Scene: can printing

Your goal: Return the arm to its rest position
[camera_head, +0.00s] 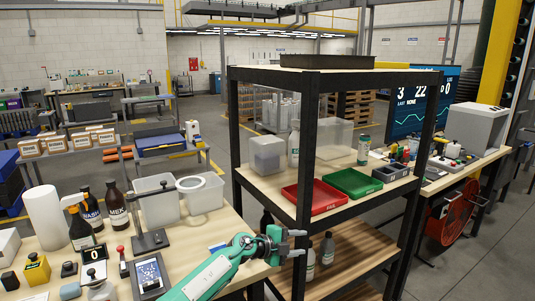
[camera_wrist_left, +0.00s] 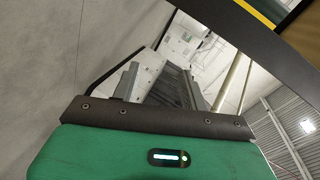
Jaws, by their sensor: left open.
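My left arm, green and white, comes in from the bottom of the head view. Its left gripper (camera_head: 297,243) is in front of the shelf rack's near post and to the right of the workbench. The two grey fingers point right and are apart, with nothing between them. In the left wrist view the gripper (camera_wrist_left: 162,88) also shows two separated fingers, with only background beyond them. My right gripper is in neither view.
A black-framed shelf rack (camera_head: 310,150) stands close to the gripper, holding a red tray (camera_head: 314,197) and a green tray (camera_head: 352,182). The wooden workbench (camera_head: 215,228) at left carries bottles (camera_head: 117,208), clear bins (camera_head: 157,198) and a tablet (camera_head: 149,275).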

